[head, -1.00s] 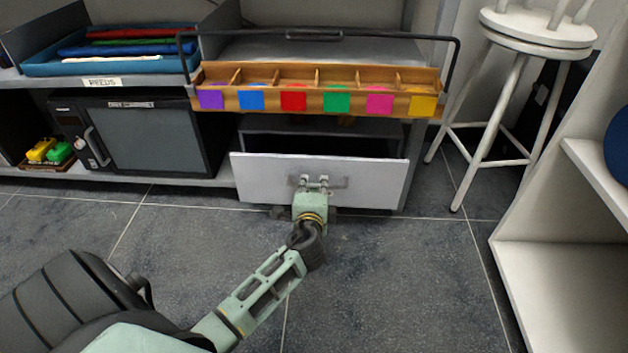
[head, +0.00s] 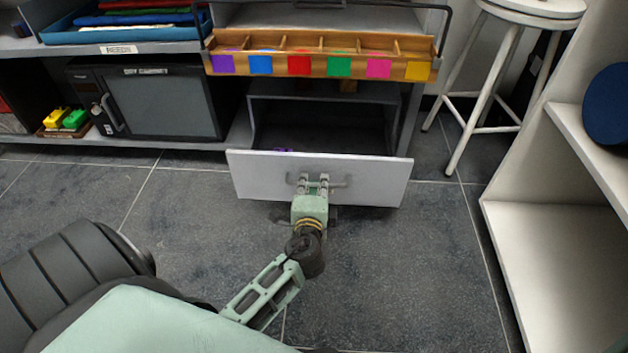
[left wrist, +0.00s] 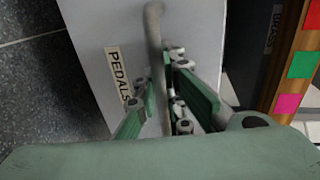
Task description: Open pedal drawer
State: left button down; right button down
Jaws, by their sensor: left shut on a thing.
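The pedal drawer (head: 380,184) has a pale grey front and stands pulled out from the low shelf unit, with its dark inside showing. Something small and purple lies inside at the left, too little of it showing to name. My left gripper (head: 313,181) is shut on the bar handle (head: 343,183) at the middle of the drawer front. In the left wrist view the handle (left wrist: 154,45) runs between the fingers (left wrist: 160,100), beside a label reading PEDALS (left wrist: 118,75). My right gripper is not in view.
A wooden tray (head: 320,68) with coloured squares sits above the drawer. A black cabinet (head: 160,105) stands to the left. A white stool (head: 480,95) and white shelf (head: 545,260) are at the right. The tiled floor (head: 400,270) in front is clear.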

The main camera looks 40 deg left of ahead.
pick_arm(q)
jog(key=c, duration=2.1)
grip_release()
jog(key=shift+s, duration=0.1)
jog(key=v, duration=1.2)
jog(key=shift+f, duration=0.1)
